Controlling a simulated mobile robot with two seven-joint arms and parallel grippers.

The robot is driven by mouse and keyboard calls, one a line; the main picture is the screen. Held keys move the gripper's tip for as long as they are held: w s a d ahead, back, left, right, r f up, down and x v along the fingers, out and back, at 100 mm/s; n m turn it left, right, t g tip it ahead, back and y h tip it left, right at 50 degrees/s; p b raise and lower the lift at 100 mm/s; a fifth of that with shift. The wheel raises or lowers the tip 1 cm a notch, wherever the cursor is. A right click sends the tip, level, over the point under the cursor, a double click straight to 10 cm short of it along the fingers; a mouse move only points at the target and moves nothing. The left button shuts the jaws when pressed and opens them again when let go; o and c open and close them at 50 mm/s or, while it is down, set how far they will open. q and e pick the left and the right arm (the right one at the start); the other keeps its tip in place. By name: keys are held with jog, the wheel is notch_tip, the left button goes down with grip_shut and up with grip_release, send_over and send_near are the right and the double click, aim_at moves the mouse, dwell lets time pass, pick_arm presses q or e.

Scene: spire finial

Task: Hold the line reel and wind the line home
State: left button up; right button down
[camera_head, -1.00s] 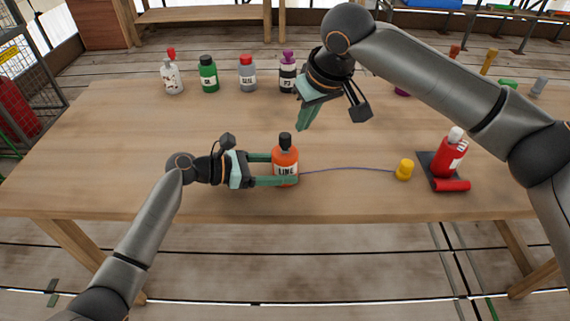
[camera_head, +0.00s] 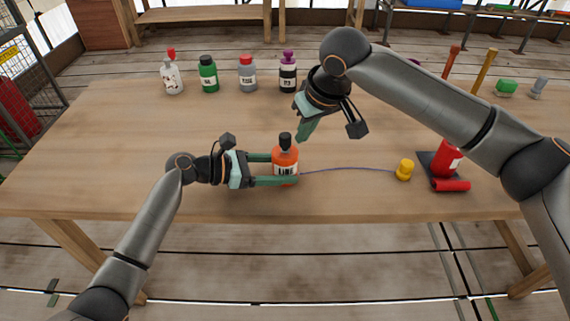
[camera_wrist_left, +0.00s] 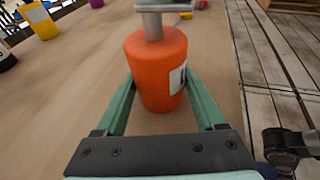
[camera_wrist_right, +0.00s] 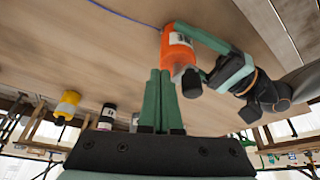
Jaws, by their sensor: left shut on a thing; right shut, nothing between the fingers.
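The orange line reel (camera_head: 286,159), with a dark knob on top and a white label, stands upright on the table. My left gripper (camera_head: 284,171) is shut on its body from the left; in the left wrist view the fingers flank the reel (camera_wrist_left: 157,70). A thin blue line (camera_head: 345,169) runs right along the table from the reel to a yellow peg (camera_head: 404,170). My right gripper (camera_head: 303,131) is shut and empty, above and slightly behind the reel's knob. In the right wrist view its closed fingers (camera_wrist_right: 161,78) appear near the reel (camera_wrist_right: 175,50), apart from it as far as I can tell.
A red bottle (camera_head: 446,158) on a dark pad and a red cylinder (camera_head: 451,185) are at the right. A white bottle (camera_head: 172,76), green bottle (camera_head: 208,75), grey bottle (camera_head: 247,74) and black bottle (camera_head: 288,72) stand at the back. The table's left middle is clear.

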jog(key=shift+a, duration=0.2)
dwell(0.3)
jog(key=shift+a, duration=0.5)
jog(key=shift+s+a, duration=0.55)
jog(key=shift+s, duration=0.3)
dwell(0.8)
notch_tip(320, 180, up, 7)
jog(key=shift+d, duration=0.15)
dwell(0.7)
jog(key=shift+w, duration=0.1)
jog(key=shift+w+d+f, duration=0.1)
jog(key=shift+d+f, duration=0.2)
jog(key=shift+f, duration=0.35)
jog(key=shift+d+f, duration=0.25)
jog(key=shift+f, duration=0.4)
jog(key=shift+w+d+f, duration=0.1)
jog(key=shift+d+f, duration=0.2)
jog(key=shift+f, duration=0.35)
